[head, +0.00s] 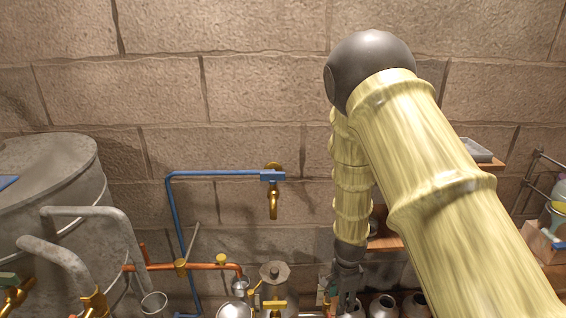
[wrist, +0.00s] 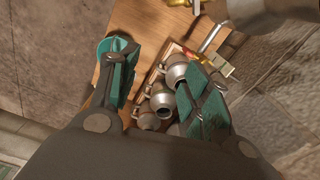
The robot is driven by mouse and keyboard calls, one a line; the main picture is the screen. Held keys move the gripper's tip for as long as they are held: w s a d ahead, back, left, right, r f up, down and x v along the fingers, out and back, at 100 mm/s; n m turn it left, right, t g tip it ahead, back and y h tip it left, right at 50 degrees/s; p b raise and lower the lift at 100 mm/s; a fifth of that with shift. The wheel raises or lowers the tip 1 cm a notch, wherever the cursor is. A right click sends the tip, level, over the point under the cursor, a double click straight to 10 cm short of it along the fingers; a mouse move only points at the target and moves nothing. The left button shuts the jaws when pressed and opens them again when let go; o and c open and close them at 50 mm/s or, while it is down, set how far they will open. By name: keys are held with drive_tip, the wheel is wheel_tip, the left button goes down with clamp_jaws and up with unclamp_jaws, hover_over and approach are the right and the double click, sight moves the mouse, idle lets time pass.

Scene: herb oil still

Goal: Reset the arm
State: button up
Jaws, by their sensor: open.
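My gripper (head: 346,291) hangs downward at the lower middle of the head view, below my bent arm. In the wrist view my gripper (wrist: 160,92) shows two teal-padded fingers spread apart, with nothing held between them. Below and between the fingers, several small metal jugs (wrist: 162,100) stand in a row on a wooden surface (wrist: 150,38). In the head view the jugs (head: 383,306) show at the bottom edge, right of the gripper. My arm hides part of the wall and shelf behind it.
A large grey metal vat (head: 50,180) stands at the left. A blue pipe (head: 215,173) leads to a brass tap (head: 272,203) on the stone wall. Copper piping (head: 195,266) and a metal canister (head: 274,276) sit low in the middle. A rack with flasks (head: 556,205) is at the right.

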drive_tip(key=s+d+f+n+h+b, duration=0.1)
drive_tip(key=s+d+f+n, duration=0.25)
drive_tip(key=s+f, duration=0.5)
drive_tip(key=s+d+f+n+h+b, duration=0.1)
drive_tip(key=s+d+f+n+b, duration=0.2)
drive_tip(key=s+f, duration=0.5)
drive_tip(key=s+f+n+y, duration=0.1)
drive_tip(key=s+n, duration=0.3)
drive_tip(key=s, duration=0.6)
drive_tip(key=s+a+f+n+y, duration=0.1)
drive_tip(key=s+f+n, duration=0.2)
drive_tip(key=s, duration=0.6)
drive_tip(key=shift+s+n+b, duration=0.35)
drive_tip(key=shift+n+b, duration=0.1)
drive_tip(key=shift+n, duration=0.2)
